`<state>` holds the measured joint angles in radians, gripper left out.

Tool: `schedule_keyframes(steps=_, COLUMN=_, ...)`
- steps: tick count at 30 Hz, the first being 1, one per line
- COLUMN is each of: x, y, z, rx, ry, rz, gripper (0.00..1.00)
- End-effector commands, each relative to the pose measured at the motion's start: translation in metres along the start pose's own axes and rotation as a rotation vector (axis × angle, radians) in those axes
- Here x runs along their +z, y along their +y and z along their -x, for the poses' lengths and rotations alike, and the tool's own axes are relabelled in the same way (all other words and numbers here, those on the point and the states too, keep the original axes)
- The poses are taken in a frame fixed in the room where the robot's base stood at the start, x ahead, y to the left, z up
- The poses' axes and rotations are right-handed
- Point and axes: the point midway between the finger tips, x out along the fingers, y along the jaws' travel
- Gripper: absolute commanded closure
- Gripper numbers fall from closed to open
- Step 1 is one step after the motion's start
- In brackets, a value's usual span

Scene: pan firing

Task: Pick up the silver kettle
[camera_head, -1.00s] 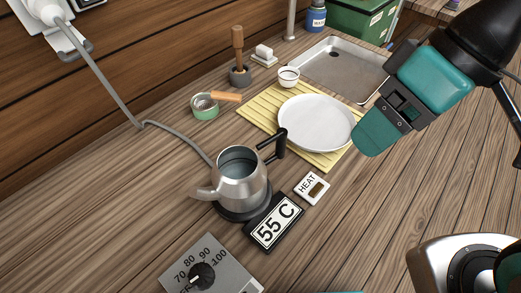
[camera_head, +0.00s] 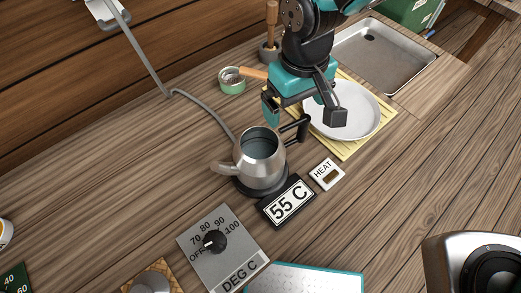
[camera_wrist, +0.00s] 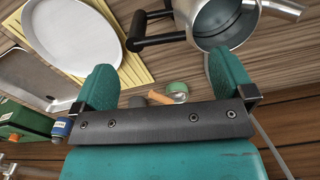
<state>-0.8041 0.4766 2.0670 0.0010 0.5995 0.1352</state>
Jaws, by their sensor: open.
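The silver kettle (camera_head: 262,168) stands upright on a dark round base (camera_head: 240,188), its spout to the left and its black handle (camera_head: 302,128) to the upper right. The kettle is open-topped, with grey-blue liquid showing inside. My gripper (camera_head: 298,106) is open and empty, above and just behind the handle, apart from it. In the wrist view, the kettle (camera_wrist: 205,22) is at the upper right, cut by the frame edge. Its handle (camera_wrist: 140,35) lies ahead of the gap between my teal fingers (camera_wrist: 163,78).
A display (camera_head: 289,201) reads 55 C, beside a HEAT switch (camera_head: 327,174). A dial panel (camera_head: 222,247) is in front. A white plate (camera_head: 365,118) on a yellow slatted mat (camera_head: 345,150) lies right of the handle.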

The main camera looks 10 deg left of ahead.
Motion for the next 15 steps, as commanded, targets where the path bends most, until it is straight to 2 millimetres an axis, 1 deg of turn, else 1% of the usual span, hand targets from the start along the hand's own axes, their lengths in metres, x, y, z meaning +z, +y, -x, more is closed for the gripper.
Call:
schedule_keyframes(steps=1, x=0.001, y=0.0, z=-0.009, rx=0.0, ry=-0.005, rz=0.0, gripper=0.0)
schedule_keyframes(steps=3, x=0.001, y=0.0, z=-0.019, rx=0.0, ry=-0.003, rz=0.0, gripper=0.0)
schedule_keyframes(steps=6, x=0.0, y=0.0, z=-0.029, rx=0.0, ry=-0.001, rz=0.0, gripper=0.0)
schedule_keyframes(steps=11, x=0.001, y=0.0, z=-0.039, rx=0.0, ry=-0.002, rz=0.0, gripper=0.0)
schedule_keyframes(steps=15, x=0.001, y=-0.001, z=-0.058, rx=0.0, ry=-0.004, rz=0.0, gripper=0.0)
